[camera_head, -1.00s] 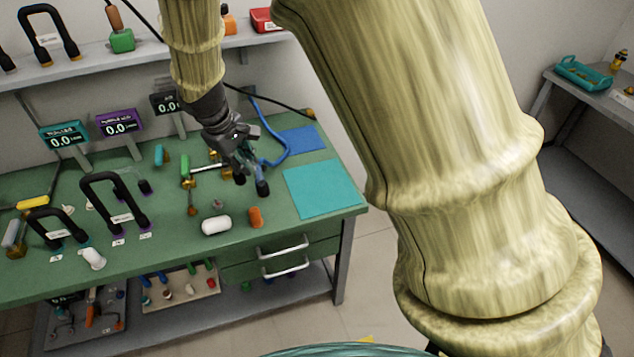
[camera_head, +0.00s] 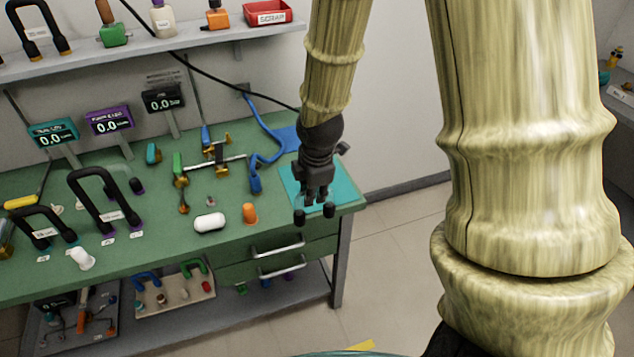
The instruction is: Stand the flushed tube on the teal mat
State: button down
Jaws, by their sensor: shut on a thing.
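My gripper (camera_head: 318,196) points down over the teal mat (camera_head: 347,192) at the bench's right end. It is shut on what looks like the tube (camera_head: 329,210), seen mainly as two dark ends just below the fingers. The rest of the tube is see-through or hidden by the gripper. The tube's ends appear in front of the mat's near edge. I cannot tell whether they touch anything. The mat is flat and partly covered by my gripper.
An orange piece (camera_head: 250,213) and a white cylinder (camera_head: 210,222) lie left of my gripper. Black arched handles (camera_head: 104,199) stand further left. The bench's right edge is close to the teal mat.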

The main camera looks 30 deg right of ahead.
jog(key=w+d+f+p, duration=0.5)
jog(key=w+d, duration=0.5)
jog(key=w, duration=0.2)
jog(key=shift+w+p, duration=0.15)
jog(key=shift+p, duration=0.2)
jog(key=shift+f, duration=0.2)
jog(key=c, duration=1.4)
grip_release()
jog(key=shift+o, duration=0.2)
jog(key=shift+r, duration=0.1)
jog(key=b+v, duration=0.2)
jog(key=v, duration=1)
jog(key=shift+r, duration=0.1)
